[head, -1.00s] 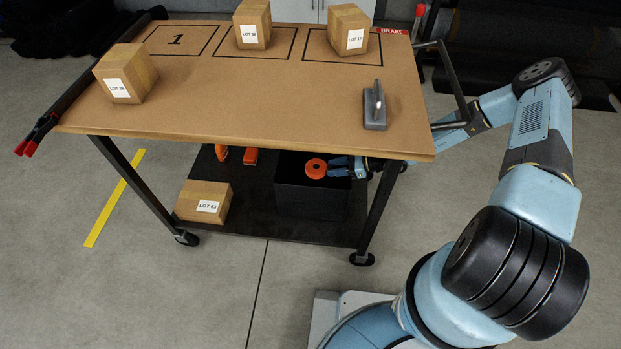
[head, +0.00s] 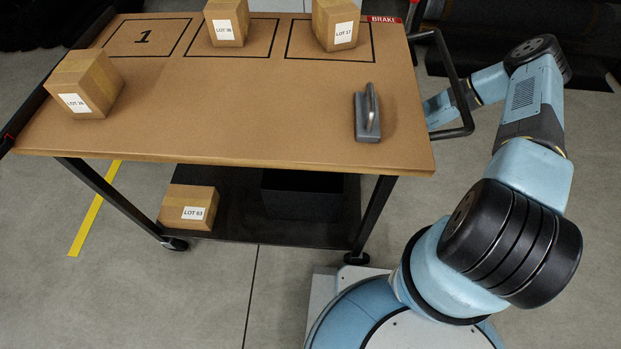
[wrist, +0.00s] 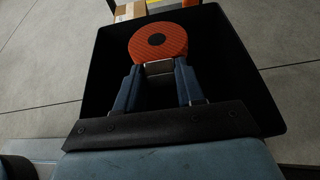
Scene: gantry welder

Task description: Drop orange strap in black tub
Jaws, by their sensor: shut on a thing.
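The orange strap (wrist: 158,42) is a round coil with a dark centre hole. In the wrist view my gripper (wrist: 159,72) is shut on its near edge. The strap is over the black tub (wrist: 235,75), within the outline of its rim near the far wall. I cannot tell its exact height against the rim. In the head view the black tub (head: 303,198) is on the cart's lower shelf, its top hidden by the tabletop. My gripper and the strap are hidden there too.
The cart's tabletop (head: 240,120) overhangs the tub. A LOT 63 box (head: 188,207) is on the lower shelf, left of the tub. Several boxes and a grey handled tool (head: 367,118) are on top. A cart leg (head: 373,215) stands close right of the tub.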

